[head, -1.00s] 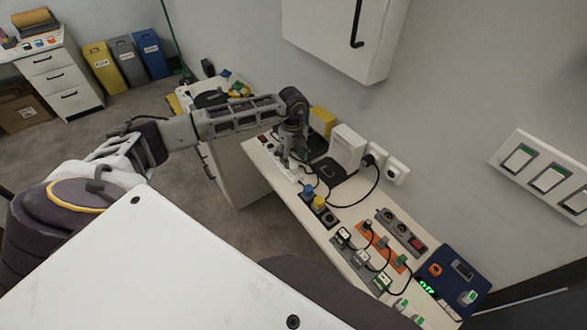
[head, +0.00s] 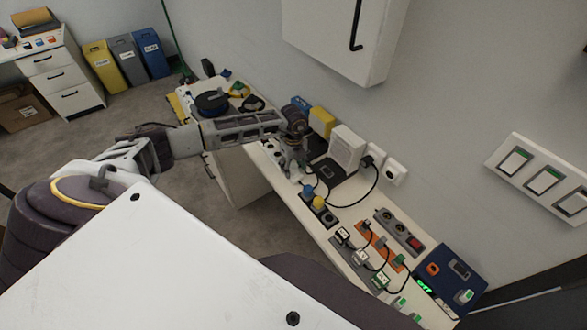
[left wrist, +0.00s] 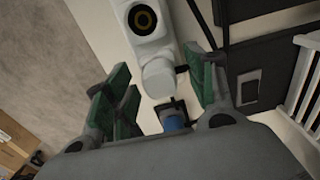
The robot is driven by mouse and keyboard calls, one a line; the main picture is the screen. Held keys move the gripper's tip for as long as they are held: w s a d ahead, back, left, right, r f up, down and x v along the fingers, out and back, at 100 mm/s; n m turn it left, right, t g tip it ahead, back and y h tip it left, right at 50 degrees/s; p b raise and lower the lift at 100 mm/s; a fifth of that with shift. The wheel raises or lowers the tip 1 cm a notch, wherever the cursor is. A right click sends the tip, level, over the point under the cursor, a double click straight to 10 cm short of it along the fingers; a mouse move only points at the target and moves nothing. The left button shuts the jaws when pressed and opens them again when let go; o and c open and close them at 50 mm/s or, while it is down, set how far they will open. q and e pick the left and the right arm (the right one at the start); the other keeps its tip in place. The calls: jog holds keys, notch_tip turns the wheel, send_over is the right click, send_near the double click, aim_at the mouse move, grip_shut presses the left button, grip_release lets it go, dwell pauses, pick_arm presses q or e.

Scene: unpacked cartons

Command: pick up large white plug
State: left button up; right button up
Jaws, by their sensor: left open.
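A white rounded body that looks like the large white plug (left wrist: 158,75) shows in the left wrist view at the near end of a white socket strip (left wrist: 145,22), with a black stub at its right side. My left gripper (left wrist: 165,90) is open, with its green-padded fingers on either side of the white plug; I cannot tell whether they touch it. In the head view, my left gripper (head: 297,170) points down over the white bench (head: 319,232) and hides most of the plug. My right gripper is not in view.
A blue plug (head: 308,191) and a yellow plug (head: 319,202) stand close to the gripper on a dark socket block. A white box (head: 347,147) stands behind, by the wall. Black cables cross the bench. Several smaller plugs and an orange strip (head: 362,232) lie nearer.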

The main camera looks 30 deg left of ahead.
aim_at(294, 166)
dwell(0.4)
pick_arm(q)
jog(key=c, duration=1.2)
jog(key=shift+w+r, duration=0.1)
jog(key=shift+r, duration=0.4)
notch_tip(294, 166, up, 8)
jog(key=shift+f+b, duration=0.2)
jog(key=shift+b, duration=0.5)
jog(key=shift+r, duration=0.7)
jog(key=shift+f, duration=0.15)
